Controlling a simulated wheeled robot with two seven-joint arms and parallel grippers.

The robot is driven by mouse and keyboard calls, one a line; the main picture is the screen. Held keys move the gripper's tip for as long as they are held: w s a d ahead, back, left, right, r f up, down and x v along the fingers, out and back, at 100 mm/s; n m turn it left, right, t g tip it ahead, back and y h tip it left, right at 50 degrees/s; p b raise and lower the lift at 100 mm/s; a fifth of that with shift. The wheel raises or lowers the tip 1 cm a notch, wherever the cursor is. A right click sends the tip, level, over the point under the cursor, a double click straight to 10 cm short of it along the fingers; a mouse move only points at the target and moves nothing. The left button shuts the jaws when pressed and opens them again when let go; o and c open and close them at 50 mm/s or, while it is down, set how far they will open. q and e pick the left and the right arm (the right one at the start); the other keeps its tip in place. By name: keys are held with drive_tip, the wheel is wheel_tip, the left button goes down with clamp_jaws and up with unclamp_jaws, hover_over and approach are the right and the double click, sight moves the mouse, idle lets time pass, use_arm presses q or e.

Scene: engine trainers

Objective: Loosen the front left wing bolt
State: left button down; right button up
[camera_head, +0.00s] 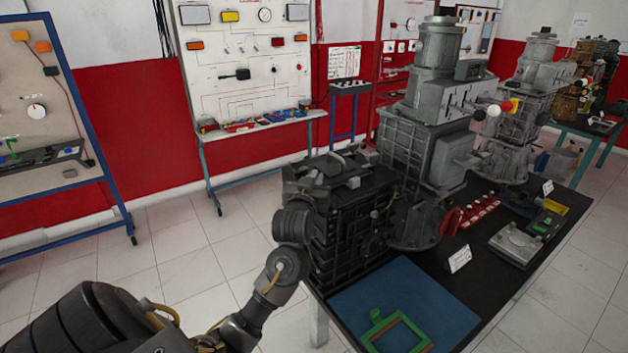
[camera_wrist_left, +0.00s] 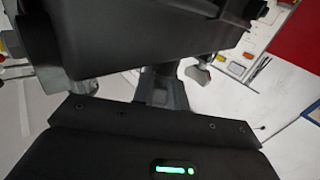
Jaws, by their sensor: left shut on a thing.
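The dark ribbed engine block (camera_head: 355,225) stands on the black-topped bench at the middle of the head view. My left arm comes in from the lower left, and my left gripper (camera_head: 308,183) is at the block's upper left corner. In the left wrist view my left gripper (camera_wrist_left: 160,88) has its fingers together beneath a dark overhanging part (camera_wrist_left: 140,35). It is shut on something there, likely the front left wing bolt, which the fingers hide. A small light metal piece (camera_wrist_left: 199,75) shows just right of the fingers. My right gripper is not in view.
A tall grey machine (camera_head: 435,100) stands right behind the block. A blue mat (camera_head: 415,290) with a green frame (camera_head: 377,325) lies in front. White cards and red parts (camera_head: 478,210) sit on the bench. Trainer boards (camera_head: 250,80) line the wall; the tiled floor at left is clear.

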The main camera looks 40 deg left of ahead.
use_arm(q)
drive_tip(key=n+g+y+p, duration=0.1)
drive_tip(key=n+y+p, duration=0.1)
drive_tip(key=n+g+y+p, duration=0.1)
drive_tip(key=g+y+p, duration=0.1)
drive_tip(key=shift+d+r+n+p, duration=0.1)
drive_tip(key=shift+r+n+p, duration=0.2)
drive_tip(key=shift+r+n, duration=0.1)
drive_tip(key=shift+w+f+n+g+y+p, duration=0.1)
drive_tip(key=shift+n+g+y+p, duration=0.25)
drive_tip(key=shift+g+y, duration=0.4)
drive_tip(key=shift+f+n+g+y, duration=0.1)
drive_tip(key=shift+n+g+y, duration=0.35)
drive_tip(key=shift+f+n+g+y, duration=0.1)
drive_tip(key=shift+n+g+y, duration=0.55)
drive_tip(key=shift+g, duration=0.25)
drive_tip(key=shift+n+g+y+b, duration=0.5)
drive_tip(key=shift+n+g, duration=0.55)
drive_tip(key=shift+g, duration=0.45)
drive_tip(key=shift+n+g+y, duration=0.25)
drive_tip(key=shift+n+g, duration=0.05)
drive_tip(key=shift+g, duration=0.1)
drive_tip(key=c, duration=1.4)
unclamp_jaws()
drive_tip(key=shift+a, duration=0.2)
